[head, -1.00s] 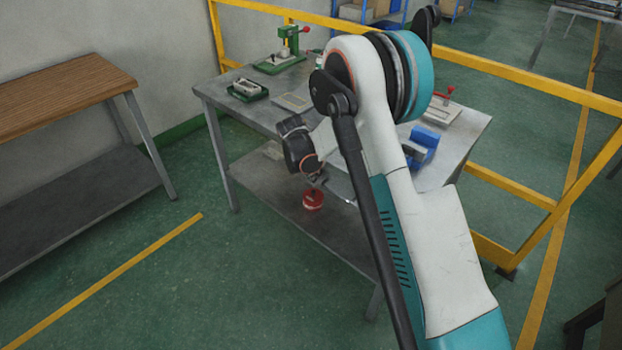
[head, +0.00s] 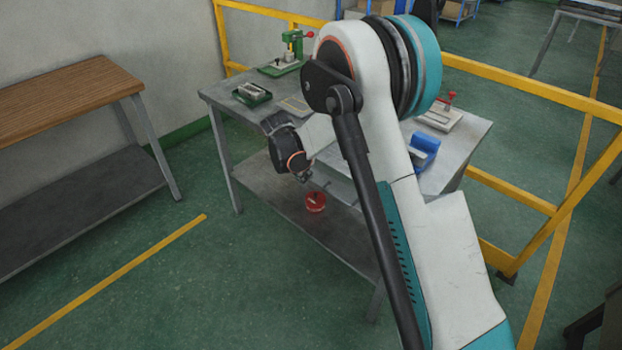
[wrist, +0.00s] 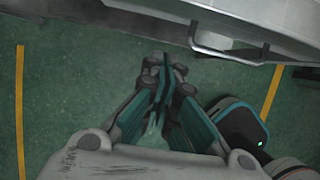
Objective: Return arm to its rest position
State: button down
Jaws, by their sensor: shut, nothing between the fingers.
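My gripper (wrist: 158,85) shows in the wrist view with its fingers together and nothing between them, above the green floor. In the head view my white and teal arm rises in front of the grey metal table (head: 224,98). The dark wrist end of the arm hangs at the table's front edge, apart from the tabletop items. The fingers are too small and hidden to make out in the head view. In the wrist view a grey edge with a metal handle (wrist: 228,52) crosses the top, a little beyond the fingertips.
On the table are a green press (head: 291,50), a green tray (head: 252,94), a blue block (head: 427,143) and a device with a red knob (head: 440,117). A red round object (head: 315,202) is on the lower shelf. A wooden-topped bench (head: 65,95) stands left. Yellow rails (head: 520,90) run behind.

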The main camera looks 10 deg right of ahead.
jog(key=s+d+r+m+t+y+p, duration=0.1)
jog(key=s+d+r+m, duration=0.1)
jog(key=s+r+m, duration=0.75)
jog(key=s+d+r+m+t+y, duration=0.15)
jog(key=s+r, duration=0.45)
jog(key=r, duration=0.8)
jog(key=s+d+r+m+t, duration=0.1)
jog(key=s+m, duration=0.6)
jog(key=s, duration=0.3)
jog(key=s+d+m+t+y, duration=0.1)
jog(key=s+m, duration=0.6)
jog(key=s, duration=0.4)
jog(key=shift+s+d+r, duration=0.15)
jog(key=shift+d+r, duration=0.2)
jog(key=shift+r, duration=0.05)
